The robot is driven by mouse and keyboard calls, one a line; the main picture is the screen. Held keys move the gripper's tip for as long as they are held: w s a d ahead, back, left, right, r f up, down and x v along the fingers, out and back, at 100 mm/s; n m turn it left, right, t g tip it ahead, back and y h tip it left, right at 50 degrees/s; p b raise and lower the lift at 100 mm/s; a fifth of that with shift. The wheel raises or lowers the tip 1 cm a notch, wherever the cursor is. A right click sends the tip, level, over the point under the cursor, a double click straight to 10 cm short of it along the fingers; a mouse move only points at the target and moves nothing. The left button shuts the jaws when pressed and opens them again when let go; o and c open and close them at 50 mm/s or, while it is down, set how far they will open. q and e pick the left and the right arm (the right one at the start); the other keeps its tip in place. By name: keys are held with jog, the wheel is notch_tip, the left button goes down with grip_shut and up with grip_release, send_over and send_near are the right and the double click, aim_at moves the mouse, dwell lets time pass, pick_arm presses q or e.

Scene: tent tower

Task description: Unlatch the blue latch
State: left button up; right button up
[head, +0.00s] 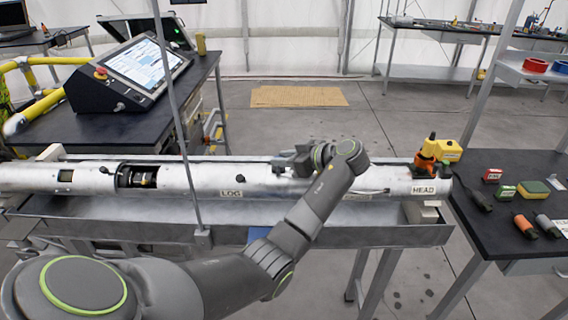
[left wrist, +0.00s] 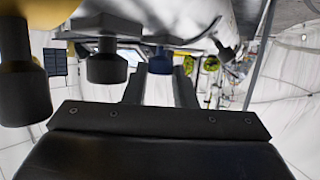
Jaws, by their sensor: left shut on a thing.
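A long silver tube (head: 215,180) with LOG and HEAD labels lies across the head view. My left gripper (head: 287,161) is at the tube's near upper side, between those labels. In the left wrist view its two fingers (left wrist: 160,88) are shut on a dark knob (left wrist: 160,63). A dark knob (left wrist: 107,66) and a black knob with a yellow top (left wrist: 25,92) stand to the left. In the head view my gripper and arm hide the latch.
The tube lies over a metal trough (head: 335,236). A thin upright post (head: 176,110) stands in front of it on the left. A control screen (head: 150,62) sits on the left bench. An orange and yellow device (head: 437,152) is at the HEAD end, beside a dark table (head: 505,240) with tools.

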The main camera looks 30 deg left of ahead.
dwell(0.4)
pick_arm(q)
jog(key=o, duration=1)
jog(key=shift+d, duration=0.1)
jog(key=p+v, duration=0.4)
jog(key=v, duration=1.3)
jog(key=shift+r, duration=0.15)
